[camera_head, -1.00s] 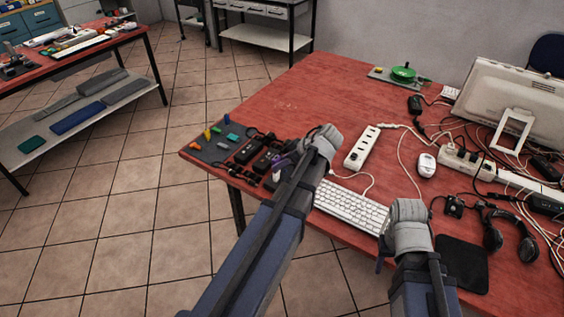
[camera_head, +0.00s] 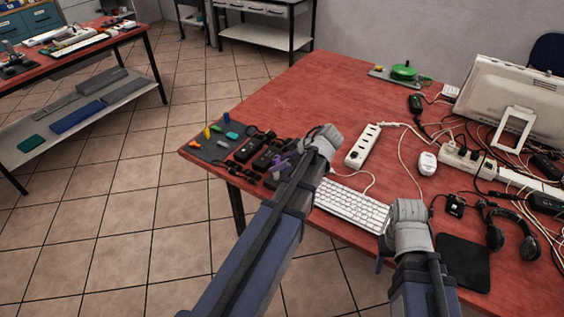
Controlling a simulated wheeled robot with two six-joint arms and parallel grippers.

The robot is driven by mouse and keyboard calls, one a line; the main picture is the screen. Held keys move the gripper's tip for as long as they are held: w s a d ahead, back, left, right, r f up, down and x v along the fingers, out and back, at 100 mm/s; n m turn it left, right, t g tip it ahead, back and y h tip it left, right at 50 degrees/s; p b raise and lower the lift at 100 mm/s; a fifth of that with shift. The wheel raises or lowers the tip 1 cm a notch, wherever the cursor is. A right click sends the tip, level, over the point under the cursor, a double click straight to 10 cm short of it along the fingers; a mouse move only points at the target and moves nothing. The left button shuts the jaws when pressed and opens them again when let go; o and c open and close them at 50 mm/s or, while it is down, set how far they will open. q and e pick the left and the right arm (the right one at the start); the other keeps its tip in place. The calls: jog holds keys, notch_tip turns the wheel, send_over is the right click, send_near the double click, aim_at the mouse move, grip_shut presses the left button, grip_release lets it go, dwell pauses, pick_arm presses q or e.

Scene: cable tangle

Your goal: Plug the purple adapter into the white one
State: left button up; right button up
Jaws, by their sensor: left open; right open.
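A small purple piece (camera_head: 280,163), which looks like the purple adapter, shows at the left edge of the table among black adapters, beside my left arm. My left gripper (camera_head: 294,157) is open near it; its fingers are mostly hidden by my own wrist, and I cannot tell whether they touch the purple piece. My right gripper (camera_head: 382,253) is open and empty near the table's front edge, by the keyboard's right end. I cannot make out the white adapter for certain; a white power strip (camera_head: 362,146) lies right of my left wrist.
A white keyboard (camera_head: 350,206), white mouse (camera_head: 427,163), black mouse pad (camera_head: 463,262) and headphones (camera_head: 496,232) lie on the red table (camera_head: 325,90). Tangled cables and another white power strip (camera_head: 460,158) lie at the right. The table's back middle is clear.

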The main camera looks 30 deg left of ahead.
pick_arm(q)
jog(key=shift+r, duration=0.1)
jog(key=p+v, duration=0.5)
jog(key=v, duration=0.2)
jog(key=shift+d+r+p, duration=0.2)
jog(key=shift+d+p, duration=0.05)
jog(key=shift+p, duration=0.15)
jog(key=s+d+f+m+h, duration=0.2)
jog(key=s+d+m+h, duration=0.1)
jog(key=s+d+m, duration=0.5)
jog(key=s+d+f+m+g+h, duration=0.1)
jog(key=s+d+f+m+h, duration=0.2)
jog(key=s+d+m, duration=0.5)
jog(key=d+m+h, duration=0.1)
jog(key=d+m, duration=0.3)
jog(key=d, duration=0.3)
jog(key=shift+f+m, duration=0.2)
jog(key=shift+m, duration=0.2)
